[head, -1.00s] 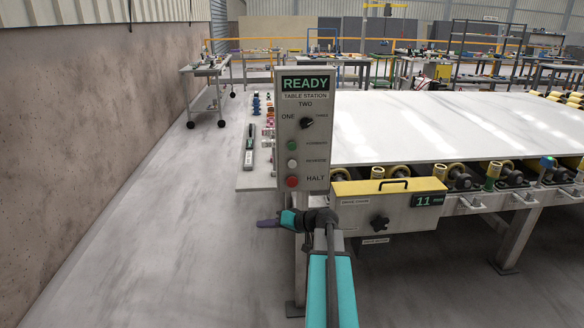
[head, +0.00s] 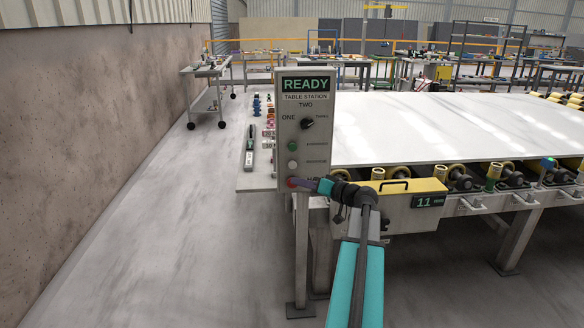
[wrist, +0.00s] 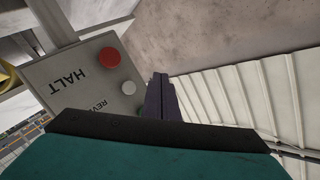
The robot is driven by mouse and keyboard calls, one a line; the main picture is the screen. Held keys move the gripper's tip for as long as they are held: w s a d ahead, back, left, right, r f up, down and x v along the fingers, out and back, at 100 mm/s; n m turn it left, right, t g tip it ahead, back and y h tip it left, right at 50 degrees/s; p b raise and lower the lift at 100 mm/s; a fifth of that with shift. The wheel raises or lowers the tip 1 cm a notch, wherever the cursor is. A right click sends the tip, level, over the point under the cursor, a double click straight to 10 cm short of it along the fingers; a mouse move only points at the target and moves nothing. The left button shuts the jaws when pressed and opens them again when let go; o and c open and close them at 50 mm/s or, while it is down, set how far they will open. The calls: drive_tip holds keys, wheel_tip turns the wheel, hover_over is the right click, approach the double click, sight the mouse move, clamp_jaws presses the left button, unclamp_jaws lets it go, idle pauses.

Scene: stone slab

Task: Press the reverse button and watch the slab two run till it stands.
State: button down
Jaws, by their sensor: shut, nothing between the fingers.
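The control panel (head: 304,165) is a grey box with a screen reading READY (head: 305,84) and the heading TABLE STATION. Its black selector knob (head: 307,123) sits between the words ONE and TWO. Below are a green button (head: 293,146), the white reverse button (head: 292,165) and a red HALT button (head: 291,182). My gripper (head: 300,183) is shut and empty, its purple fingers overlapping the HALT row. The wrist view shows the fingers (wrist: 160,97) beside the white button (wrist: 128,87), apparently apart from it; REVERSE is partly hidden. The pale slab (head: 440,125) lies flat on the roller table.
A yellow-topped box (head: 400,212) with a display reading 11 hangs on the table's front, partly behind my arm. Small items lie on a ledge (head: 257,180) left of the panel. A trolley (head: 208,95) stands by the wall; the floor on the left is clear.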

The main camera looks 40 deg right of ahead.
sight(292, 165)
drive_tip(key=shift+w, duration=0.1)
drive_tip(key=w+d, duration=0.5)
drive_tip(key=w, duration=0.1)
drive_tip(key=shift+w+d+p, duration=0.25)
drive_tip(key=shift+d+p, duration=0.05)
drive_tip(key=shift+p, duration=0.15)
idle(2.0)
